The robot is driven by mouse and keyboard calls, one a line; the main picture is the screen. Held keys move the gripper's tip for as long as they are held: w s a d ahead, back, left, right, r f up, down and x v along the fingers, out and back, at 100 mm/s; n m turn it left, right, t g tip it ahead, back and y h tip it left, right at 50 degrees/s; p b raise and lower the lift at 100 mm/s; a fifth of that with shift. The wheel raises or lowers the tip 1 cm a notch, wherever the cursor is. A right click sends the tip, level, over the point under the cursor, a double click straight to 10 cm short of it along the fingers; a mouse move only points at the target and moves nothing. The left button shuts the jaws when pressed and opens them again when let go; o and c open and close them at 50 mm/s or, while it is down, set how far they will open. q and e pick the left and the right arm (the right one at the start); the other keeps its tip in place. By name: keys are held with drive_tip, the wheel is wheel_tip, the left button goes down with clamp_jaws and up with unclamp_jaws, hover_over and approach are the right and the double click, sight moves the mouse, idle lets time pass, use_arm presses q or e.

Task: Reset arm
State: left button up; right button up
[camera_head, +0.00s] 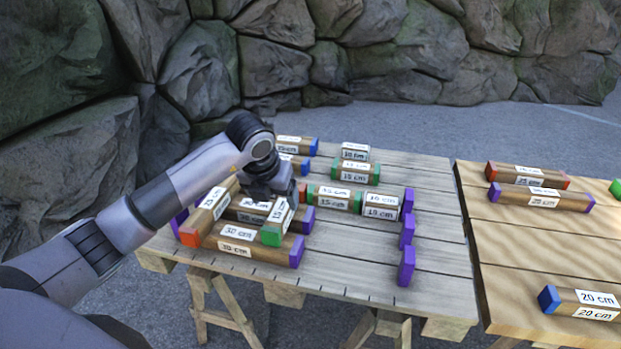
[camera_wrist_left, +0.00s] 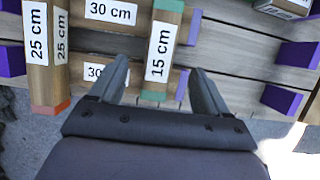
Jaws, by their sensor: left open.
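My left arm reaches in from the left in the head view. Its gripper (camera_head: 273,188) is above the left part of the left table, over a cluster of labelled wooden blocks. In the left wrist view the left gripper (camera_wrist_left: 160,75) is open, its fingers on either side of a green-ended 15 cm block (camera_wrist_left: 158,58). That block lies across 30 cm blocks (camera_wrist_left: 110,12); I cannot tell how far the fingers are above it. An orange-ended 25 cm block (camera_wrist_left: 45,65) lies just left of the fingers. The right gripper is not in view.
The left table (camera_head: 340,265) also holds a green-ended 15 cm block (camera_head: 333,204) and purple pieces (camera_head: 406,267) near its right side. A second table (camera_head: 510,265), across a narrow gap, holds several labelled blocks (camera_head: 541,196). A stone wall (camera_head: 440,50) stands behind.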

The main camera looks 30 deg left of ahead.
use_arm(q)
drive_tip(key=s+d+m+t+h, duration=0.25)
drive_tip(key=d+h, duration=0.65)
drive_tip(key=d, duration=0.9)
drive_tip(key=s+d+r+n+t+h, duration=0.35)
drive_tip(key=d+r+h, duration=0.4)
drive_tip(key=r, duration=0.25)
drive_tip(key=a+n+t+y, duration=1.1)
drive_tip(key=a+n+y, duration=0.1)
drive_tip(key=n, duration=0.8)
drive_tip(key=s+a+f+n+g+y, duration=0.45)
drive_tip(key=a+f+n+y, duration=0.2)
drive_tip(key=f, duration=0.25)
drive_tip(key=s+d+f+n+g+h, duration=0.2)
drive_tip(key=s+f+g, duration=0.5)
drive_tip(key=s, duration=0.3)
drive_tip(key=s+d+f+n+g+h, duration=0.1)
drive_tip(key=s+d+f+n+g, duration=0.1)
drive_tip(key=s+f+g, duration=0.65)
drive_tip(key=w+d+f+t+h, duration=0.2)
drive_tip(key=w+d+f+t, duration=0.3)
drive_tip(key=t, duration=0.4)
wheel_tip(320, 180, up, 14)
drive_tip(key=a+p, duration=0.2)
drive_tip(key=p, duration=1.4)
drive_tip(key=shift+w+a+m+p, duration=0.2)
drive_tip(key=shift+w+m+p, duration=0.05)
drive_tip(key=shift+m+p, duration=0.1)
